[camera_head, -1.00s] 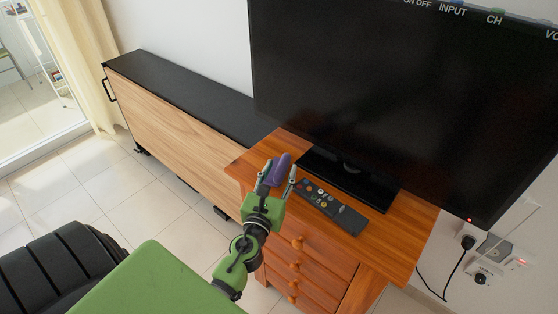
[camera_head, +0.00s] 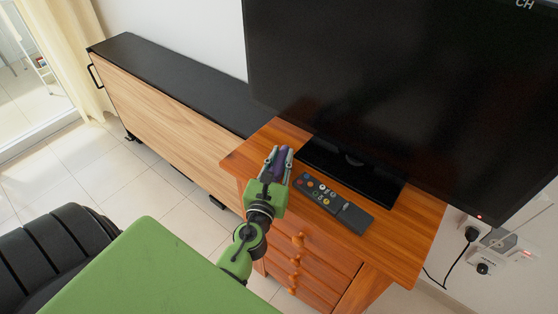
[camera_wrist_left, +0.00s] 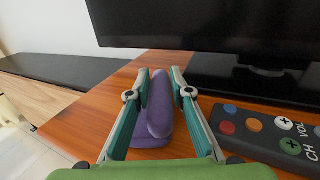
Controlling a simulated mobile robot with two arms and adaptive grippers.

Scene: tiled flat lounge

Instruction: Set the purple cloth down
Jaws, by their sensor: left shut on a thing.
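The purple cloth (camera_wrist_left: 160,108) is a folded purple piece between the fingers of my left gripper (camera_wrist_left: 159,85) in the left wrist view. The gripper is shut on it. In the head view the left gripper (camera_head: 278,160) and the cloth (camera_head: 281,156) are over the left part of the orange wooden cabinet top (camera_head: 258,148). In the left wrist view the cloth's lower part appears close to the wood; I cannot tell whether it touches. My right gripper is not in view.
A dark remote control (camera_head: 333,203) with coloured buttons lies just right of the gripper. A large television (camera_head: 380,90) on a black base (camera_head: 350,175) stands behind. A long low cabinet with a black top (camera_head: 180,80) is to the left. Bare wood lies left of the gripper.

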